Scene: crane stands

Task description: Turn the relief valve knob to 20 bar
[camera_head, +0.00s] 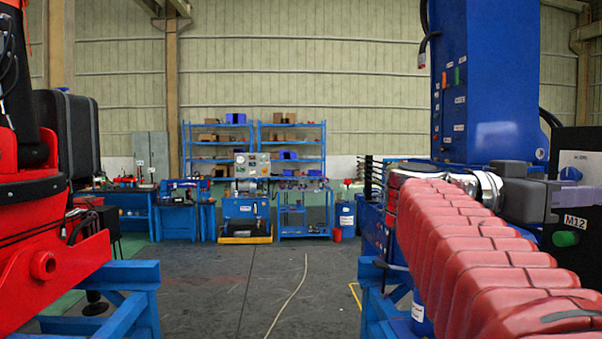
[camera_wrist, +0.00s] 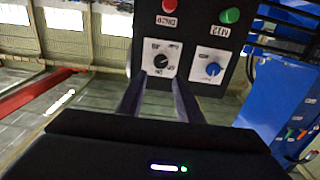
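A black control box (camera_wrist: 234,40) fills the upper middle of the wrist view, with its labels upside down. On it are a black knob (camera_wrist: 160,60) on a white scale plate and a blue knob (camera_wrist: 213,69) on a second white plate. Which one is the relief valve knob I cannot read. My gripper (camera_wrist: 157,80) is open, its two fingers apart, tips near the black knob's plate; contact cannot be told. In the head view my gripper (camera_head: 556,193) is in front of the box (camera_head: 588,245), near the blue knob (camera_head: 570,174); the black knob is hidden.
A red button (camera_wrist: 169,6) and a green button (camera_wrist: 229,15) are on the same box. A blue machine column (camera_head: 490,80) stands behind it. A red machine (camera_head: 50,260) on a blue stand is at the left. The floor (camera_head: 255,285) between is clear except for a cable.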

